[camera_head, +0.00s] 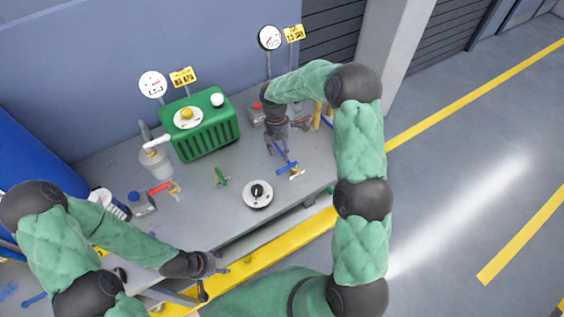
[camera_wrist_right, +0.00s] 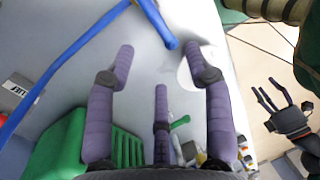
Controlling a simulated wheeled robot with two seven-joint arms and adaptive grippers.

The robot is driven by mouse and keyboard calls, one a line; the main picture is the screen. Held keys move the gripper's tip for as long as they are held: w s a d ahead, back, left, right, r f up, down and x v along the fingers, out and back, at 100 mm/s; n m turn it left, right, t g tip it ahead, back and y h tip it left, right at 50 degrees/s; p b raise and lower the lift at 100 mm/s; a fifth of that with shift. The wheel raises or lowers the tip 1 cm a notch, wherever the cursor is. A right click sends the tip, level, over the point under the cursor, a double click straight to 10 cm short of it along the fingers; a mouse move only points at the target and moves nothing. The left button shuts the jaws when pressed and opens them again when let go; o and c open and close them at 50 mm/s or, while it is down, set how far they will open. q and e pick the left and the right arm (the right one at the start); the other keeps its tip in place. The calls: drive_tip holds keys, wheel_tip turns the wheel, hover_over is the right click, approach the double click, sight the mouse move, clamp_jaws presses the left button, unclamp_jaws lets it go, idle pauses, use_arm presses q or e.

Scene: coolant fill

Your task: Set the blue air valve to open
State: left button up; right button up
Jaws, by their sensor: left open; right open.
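The blue air valve (camera_head: 287,168) is at the right part of the grey bench in the head view, with a blue bar (camera_head: 281,152) just above it. My right gripper (camera_head: 275,148) is above the bench beside this blue bar, open and empty. In the right wrist view its purple fingers (camera_wrist_right: 160,65) are spread, and a short blue bar (camera_wrist_right: 156,22) lies just beyond their tips. I cannot tell whether they touch, nor the valve's exact setting. My left gripper (camera_head: 214,264) is open and empty at the bench's front edge; it also shows in the right wrist view (camera_wrist_right: 282,108).
A green tank (camera_head: 208,135) with a yellow cap stands at the back. A round white plate with a black knob (camera_head: 258,194), a green valve (camera_head: 221,177), a red-handled valve (camera_head: 161,187) and a clear jar (camera_head: 155,163) stand on the bench. Gauges (camera_head: 153,84) rise behind.

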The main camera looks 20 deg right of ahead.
sight(287, 169)
drive_tip(key=f, duration=0.2)
drive_tip(key=s+f, duration=0.1)
drive_tip(key=f, duration=0.5)
drive_tip(key=shift+s+d+f, duration=0.1)
drive_tip(key=shift+s+f, duration=0.1)
drive_tip(key=shift+c, duration=0.2)
clamp_jaws()
